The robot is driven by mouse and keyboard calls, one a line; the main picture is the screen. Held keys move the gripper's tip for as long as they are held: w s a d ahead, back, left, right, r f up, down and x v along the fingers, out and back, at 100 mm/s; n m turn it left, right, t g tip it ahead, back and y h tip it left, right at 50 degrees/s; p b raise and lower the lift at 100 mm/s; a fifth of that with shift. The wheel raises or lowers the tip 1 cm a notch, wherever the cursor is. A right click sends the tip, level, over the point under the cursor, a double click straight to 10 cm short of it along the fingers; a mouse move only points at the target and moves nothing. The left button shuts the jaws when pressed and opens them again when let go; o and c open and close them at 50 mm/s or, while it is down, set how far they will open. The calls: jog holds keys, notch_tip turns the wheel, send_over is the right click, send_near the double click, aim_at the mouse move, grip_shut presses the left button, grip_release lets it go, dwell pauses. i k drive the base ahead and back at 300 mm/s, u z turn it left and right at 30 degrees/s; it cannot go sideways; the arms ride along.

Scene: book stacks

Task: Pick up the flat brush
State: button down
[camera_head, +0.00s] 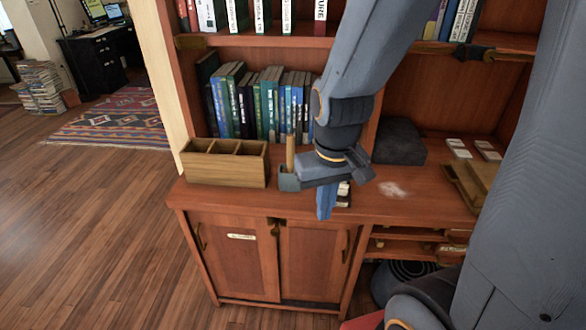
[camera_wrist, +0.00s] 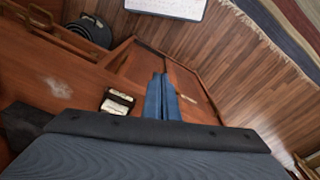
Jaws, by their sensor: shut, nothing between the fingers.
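A tan upright stick (camera_head: 290,153) shows in the head view just right of the wooden box, its lower end hidden behind a grey block-like part by my wrist. It may be the flat brush's handle, but I cannot tell. No bristles show. My gripper (camera_head: 325,213) points down over the front of the cabinet top, right of the stick and apart from it. Its blue fingers are together and empty, and they also show in the wrist view (camera_wrist: 161,100). The stick does not show in the wrist view.
An open wooden compartment box (camera_head: 226,164) stands on the left of the cabinet top. A row of books (camera_head: 262,105) is behind. A black item with white labels (camera_wrist: 117,102) lies near my fingers. A dark block (camera_head: 400,143) and a wooden tray (camera_head: 465,185) are right.

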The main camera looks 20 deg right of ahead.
aim_at(291, 139)
jog(key=z, duration=0.25)
jog(key=k, duration=0.6)
jog(key=z, duration=0.55)
jog(key=k, duration=0.65)
jog(key=u, duration=0.7)
jog(key=i, duration=1.25)
jog(key=z, duration=0.55)
jog(key=i, duration=0.5)
jog(key=z, duration=0.5)
